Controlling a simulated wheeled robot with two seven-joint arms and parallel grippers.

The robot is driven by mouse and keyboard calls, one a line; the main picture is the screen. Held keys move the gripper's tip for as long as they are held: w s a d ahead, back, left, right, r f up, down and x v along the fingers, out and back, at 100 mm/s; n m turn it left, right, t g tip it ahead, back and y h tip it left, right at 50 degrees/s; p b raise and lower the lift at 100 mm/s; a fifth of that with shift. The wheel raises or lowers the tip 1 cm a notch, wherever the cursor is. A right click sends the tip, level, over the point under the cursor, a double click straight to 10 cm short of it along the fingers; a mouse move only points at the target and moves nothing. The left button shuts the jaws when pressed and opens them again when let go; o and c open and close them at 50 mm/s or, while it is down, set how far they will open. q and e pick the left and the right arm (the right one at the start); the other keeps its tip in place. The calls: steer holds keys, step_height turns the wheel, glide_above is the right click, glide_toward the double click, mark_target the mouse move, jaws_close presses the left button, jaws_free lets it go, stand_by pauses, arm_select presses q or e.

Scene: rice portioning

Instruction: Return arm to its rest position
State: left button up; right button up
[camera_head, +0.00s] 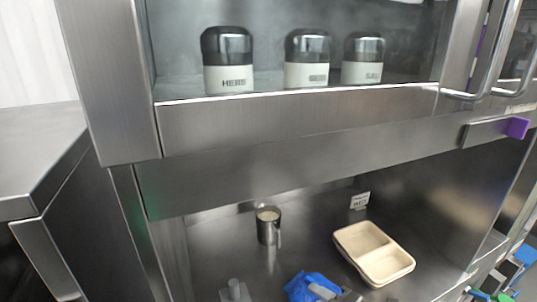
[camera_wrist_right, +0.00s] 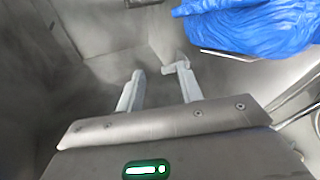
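In the right wrist view my right gripper (camera_wrist_right: 160,72) is open. Its two pale fingers stand apart with nothing held between them. Dark steel surfaces lie beyond the fingertips. A crumpled blue item (camera_wrist_right: 255,25) is at the upper right of that view, apart from the fingers. A similar blue item (camera_head: 304,284) shows at the bottom edge of the head view, with grey parts beside it that I cannot identify. I cannot make out my left gripper. A grey piece (camera_head: 235,289) at the bottom edge is too cut off to name.
On the steel counter (camera_head: 225,242) stand a metal cup (camera_head: 267,230) with pale contents, a tan two-compartment tray (camera_head: 350,240) and a small label sign (camera_head: 360,201). Three lidded jars, one marked herb (camera_head: 228,79), stand on the shelf (camera_head: 300,112) above, which overhangs the counter.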

steer(key=s+d+f+m+g+h, duration=0.4)
steer(key=s+d+f+m, duration=0.2)
steer(key=s+f+m, duration=0.5)
steer(key=s+d+f+m+g+h, duration=0.3)
steer(key=s+d+f+m, duration=0.5)
steer(key=m, duration=0.5)
step_height(320, 180, down, 26)
steer(key=s+a+g+b, duration=0.1)
steer(key=s+a+g, duration=0.1)
steer(key=s+d+f, duration=0.1)
steer(key=s+f, duration=0.7)
steer(key=f, duration=0.1)
steer(key=s+d+f+g+b, duration=0.1)
steer(key=s+d+f, duration=0.1)
steer(key=s+f, duration=0.7)
steer(key=shift+d+f+h, duration=0.25)
steer(key=shift+f+h, duration=0.05)
steer(key=shift+f, duration=0.1)
